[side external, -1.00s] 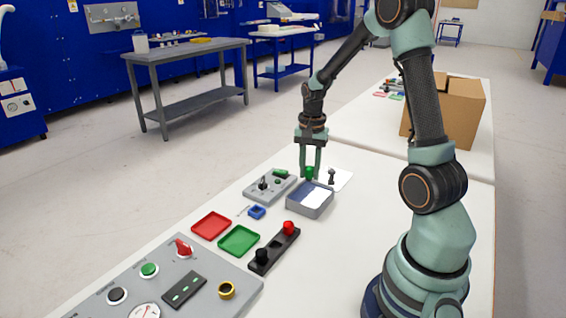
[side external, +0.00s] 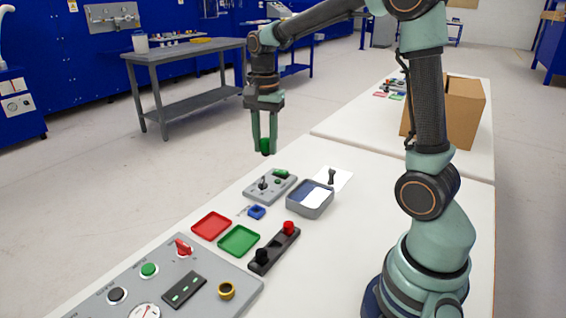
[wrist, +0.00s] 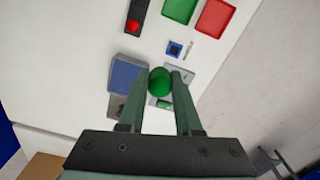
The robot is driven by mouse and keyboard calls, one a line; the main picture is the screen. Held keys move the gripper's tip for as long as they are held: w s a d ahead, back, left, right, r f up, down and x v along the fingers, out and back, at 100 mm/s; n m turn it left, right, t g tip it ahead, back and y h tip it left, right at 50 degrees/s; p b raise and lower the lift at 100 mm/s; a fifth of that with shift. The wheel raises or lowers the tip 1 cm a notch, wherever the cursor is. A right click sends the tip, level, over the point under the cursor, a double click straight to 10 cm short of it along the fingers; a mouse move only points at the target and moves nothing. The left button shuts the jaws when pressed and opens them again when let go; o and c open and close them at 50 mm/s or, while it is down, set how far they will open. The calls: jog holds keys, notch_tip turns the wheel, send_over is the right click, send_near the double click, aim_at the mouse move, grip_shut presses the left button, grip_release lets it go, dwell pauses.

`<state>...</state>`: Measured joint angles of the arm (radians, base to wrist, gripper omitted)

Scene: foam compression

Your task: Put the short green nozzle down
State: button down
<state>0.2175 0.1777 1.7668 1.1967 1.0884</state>
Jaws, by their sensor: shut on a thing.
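The short green nozzle (side external: 265,146) is held between the fingertips of my gripper (side external: 264,150). In the wrist view the nozzle (wrist: 159,82) shows as a round green shape between the two fingers. My gripper is shut on it and holds it well above the table, near the table's far left edge in the side view. A black holder (side external: 275,250) on the table carries a red nozzle (side external: 289,228) at one end and a black piece (side external: 262,256) at the other. A green tray (side external: 239,240) and a red tray (side external: 211,225) lie flat beside it.
A grey bin (side external: 310,209) with white and blue contents stands right of a small grey panel (side external: 257,193). A small blue block (side external: 257,212) lies near the trays. A large control panel (side external: 205,280) fills the front. A cardboard box (side external: 464,120) stands behind.

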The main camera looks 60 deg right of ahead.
send_over(239, 243)
notch_tip(239, 243, down, 20)
jog(key=shift+a+f, duration=0.1)
jog(key=shift+f, duration=0.05)
dwell(0.5)
jog(key=shift+f, duration=0.15)
jog(key=c, duration=0.9)
grip_release()
